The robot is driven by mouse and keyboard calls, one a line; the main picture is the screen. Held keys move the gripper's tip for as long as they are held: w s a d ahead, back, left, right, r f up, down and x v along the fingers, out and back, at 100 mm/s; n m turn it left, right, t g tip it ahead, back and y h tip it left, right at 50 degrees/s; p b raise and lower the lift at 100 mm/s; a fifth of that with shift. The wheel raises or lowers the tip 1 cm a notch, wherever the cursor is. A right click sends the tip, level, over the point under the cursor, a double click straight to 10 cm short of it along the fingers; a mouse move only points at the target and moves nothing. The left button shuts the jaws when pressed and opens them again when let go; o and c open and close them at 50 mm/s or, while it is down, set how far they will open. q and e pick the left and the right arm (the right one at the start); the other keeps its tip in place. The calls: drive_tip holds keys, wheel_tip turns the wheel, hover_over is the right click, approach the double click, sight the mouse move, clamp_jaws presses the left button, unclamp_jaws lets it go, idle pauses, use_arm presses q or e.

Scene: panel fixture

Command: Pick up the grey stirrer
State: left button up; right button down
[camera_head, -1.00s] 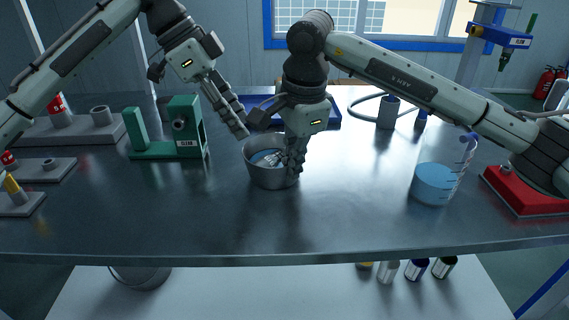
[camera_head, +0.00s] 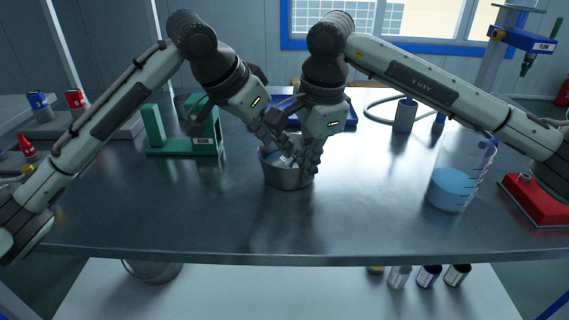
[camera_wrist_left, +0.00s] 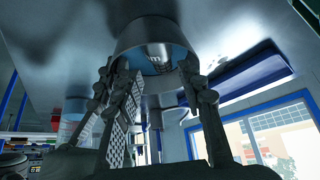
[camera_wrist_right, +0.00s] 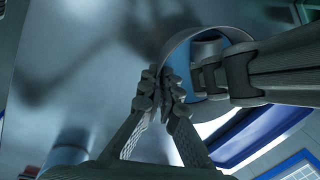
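A metal pot (camera_head: 287,177) with blue liquid stands upright on the table, below both grippers. A pale grey piece (camera_head: 286,160), apparently the stirrer, shows inside it; most of it is hidden by the pot wall and my fingers. My left gripper (camera_head: 283,147) is over the pot's mouth. In the left wrist view its fingers (camera_wrist_left: 150,85) are spread apart, one at each side of the pot's rim (camera_wrist_left: 128,38). My right gripper (camera_head: 311,162) is at the pot's right rim. In the right wrist view its fingertips (camera_wrist_right: 162,90) are close together at the pot's wall, apparently pinching it.
A green fixture (camera_head: 185,140) stands left of the pot. A beaker of blue liquid (camera_head: 452,188) stands to the right, near a red-based device (camera_head: 535,200). A blue tray (camera_head: 335,115) lies behind my grippers. The table's front is clear.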

sight(283, 157)
use_arm(q)
drive_tip(key=shift+s+a+f+x, duration=0.1)
drive_tip(key=shift+x, duration=0.9)
drive_tip(key=shift+s+a+f+x, duration=0.1)
drive_tip(key=shift+x, duration=0.9)
drive_tip(key=shift+s+a+f+x, duration=0.1)
drive_tip(key=shift+a+x, duration=0.05)
drive_tip(key=shift+x, duration=0.8)
drive_tip(key=shift+w+r, duration=0.1)
drive_tip(key=shift+w, duration=0.05)
clamp_jaws()
drive_tip(key=shift+r, duration=0.7)
wheel_tip(283, 157, up, 6)
drive_tip(key=shift+a+f, duration=0.1)
drive_tip(key=shift+f, duration=0.05)
drive_tip(key=s+a, duration=1.2)
drive_tip(key=shift+s+a, duration=0.15)
drive_tip(key=shift+s, duration=0.2)
